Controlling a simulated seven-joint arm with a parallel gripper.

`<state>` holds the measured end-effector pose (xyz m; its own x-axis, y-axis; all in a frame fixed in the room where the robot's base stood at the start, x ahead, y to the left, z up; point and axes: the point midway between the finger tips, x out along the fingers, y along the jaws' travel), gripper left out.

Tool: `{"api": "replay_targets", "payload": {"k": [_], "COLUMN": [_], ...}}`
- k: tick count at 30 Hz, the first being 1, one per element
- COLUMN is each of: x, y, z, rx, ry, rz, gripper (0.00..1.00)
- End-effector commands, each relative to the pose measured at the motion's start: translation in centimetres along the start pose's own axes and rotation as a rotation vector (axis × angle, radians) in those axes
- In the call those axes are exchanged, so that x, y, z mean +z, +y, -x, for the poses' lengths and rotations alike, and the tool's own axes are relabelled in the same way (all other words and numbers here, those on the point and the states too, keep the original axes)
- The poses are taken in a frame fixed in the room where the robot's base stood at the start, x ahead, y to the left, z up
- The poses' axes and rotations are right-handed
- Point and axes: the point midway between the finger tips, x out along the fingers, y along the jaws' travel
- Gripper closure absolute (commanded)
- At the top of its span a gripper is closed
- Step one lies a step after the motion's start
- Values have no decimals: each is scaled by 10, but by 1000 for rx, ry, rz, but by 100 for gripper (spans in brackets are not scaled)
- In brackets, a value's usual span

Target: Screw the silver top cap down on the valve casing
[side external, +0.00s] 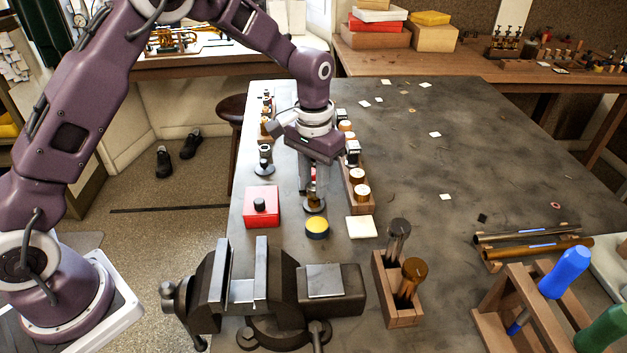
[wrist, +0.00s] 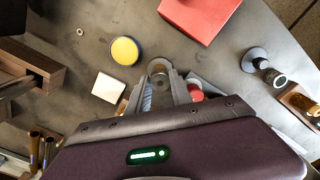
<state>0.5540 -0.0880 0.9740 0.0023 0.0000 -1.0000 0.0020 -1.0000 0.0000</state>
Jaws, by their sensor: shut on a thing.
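My gripper (side external: 315,190) points down over the valve casing (side external: 313,188), a small brass upright on a dark round base (side external: 316,206). Its fingers stand on either side of the brass. In the wrist view my gripper (wrist: 162,80) is shut on a small metal piece between its fingertips, which I take to be the silver top cap. The fingers hide most of it. The round grey base (wrist: 158,66) shows just beyond the fingertips. I cannot tell how the cap sits on the casing's threads.
A red box (side external: 262,206) with a black knob stands left of the casing, a yellow-topped tin (side external: 317,228) in front, and a white pad (side external: 361,227) front right. A wooden rack (side external: 357,195) is close right. A vise (side external: 262,280) fills the front. The table's right middle is mostly clear.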

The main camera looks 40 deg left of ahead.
Motion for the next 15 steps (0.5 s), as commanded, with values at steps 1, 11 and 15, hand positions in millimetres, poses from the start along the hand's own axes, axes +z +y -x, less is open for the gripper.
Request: {"api": "replay_targets", "payload": {"k": [1, 11, 15], "x": [0, 0, 0], "y": [0, 0, 0], "z": [0, -1, -1], "rx": [0, 1, 2], "ry": [0, -1, 0], "rz": [-27, -354, -471], "gripper": [100, 100, 100]}}
